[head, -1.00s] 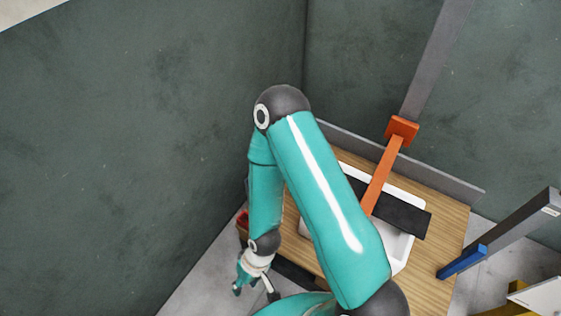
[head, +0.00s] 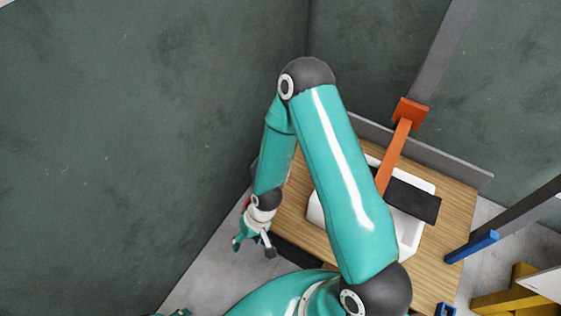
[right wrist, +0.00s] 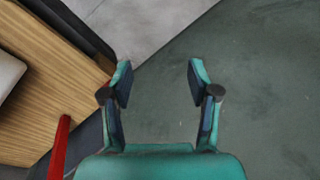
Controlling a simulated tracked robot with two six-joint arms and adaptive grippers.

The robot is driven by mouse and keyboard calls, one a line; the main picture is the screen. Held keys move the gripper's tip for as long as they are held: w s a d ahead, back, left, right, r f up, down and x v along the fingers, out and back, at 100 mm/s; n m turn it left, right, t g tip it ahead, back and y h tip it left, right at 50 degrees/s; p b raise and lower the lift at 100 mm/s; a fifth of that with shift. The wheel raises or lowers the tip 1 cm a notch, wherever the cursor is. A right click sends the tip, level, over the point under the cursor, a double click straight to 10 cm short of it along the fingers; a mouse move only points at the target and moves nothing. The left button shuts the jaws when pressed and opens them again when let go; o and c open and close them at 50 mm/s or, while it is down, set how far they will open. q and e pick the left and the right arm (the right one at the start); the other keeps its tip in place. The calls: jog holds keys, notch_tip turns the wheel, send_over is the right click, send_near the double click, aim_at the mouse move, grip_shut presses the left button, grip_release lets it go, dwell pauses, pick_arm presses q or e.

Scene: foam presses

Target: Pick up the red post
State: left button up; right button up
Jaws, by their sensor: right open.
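The red post (right wrist: 60,147) shows in the right wrist view at lower left, as a slim red bar beside the wooden table's edge; its lower end is cut off by the frame. In the head view only a small red bit (head: 247,203) shows, mostly hidden behind my right arm. My right gripper (head: 254,247) hangs at the table's left side, close to that red bit. In the right wrist view the gripper (right wrist: 160,78) is open with nothing between its fingers, and the post is apart from it, to the left. My left gripper is not recognisable in view.
A wooden table (head: 456,225) holds a white tray (head: 411,235) under a dark plate (head: 412,202) and an orange press arm (head: 394,155). A blue-ended press arm (head: 472,247) and yellow parts (head: 505,300) stand right. A dark green wall (head: 120,130) bounds the left; grey floor lies between.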

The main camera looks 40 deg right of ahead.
jog(key=w+d+m+h+b, duration=0.2)
jog(key=w+d+m+b, duration=0.35)
jog(key=w+d, duration=1.3)
jog(key=w+d+r+m+h+b, duration=0.1)
jog(key=w+d+r+m+b, duration=0.15)
jog(key=d+r, duration=0.5)
jog(key=w+d+r+m+h+b, duration=0.1)
jog(key=d+r+m+b, duration=0.1)
jog(key=d+r+m, duration=0.35)
jog(key=shift+n+g, duration=0.4)
jog(key=shift+n, duration=0.45)
jog(key=d+f, duration=0.1)
jog(key=f, duration=0.2)
jog(key=d+f, duration=0.1)
jog(key=f, duration=0.2)
jog(key=d+f+b, duration=0.1)
jog(key=f, duration=0.3)
jog(key=shift+s, duration=0.25)
jog(key=shift+d+f, duration=0.1)
jog(key=shift+f, duration=2.8)
grip_shut()
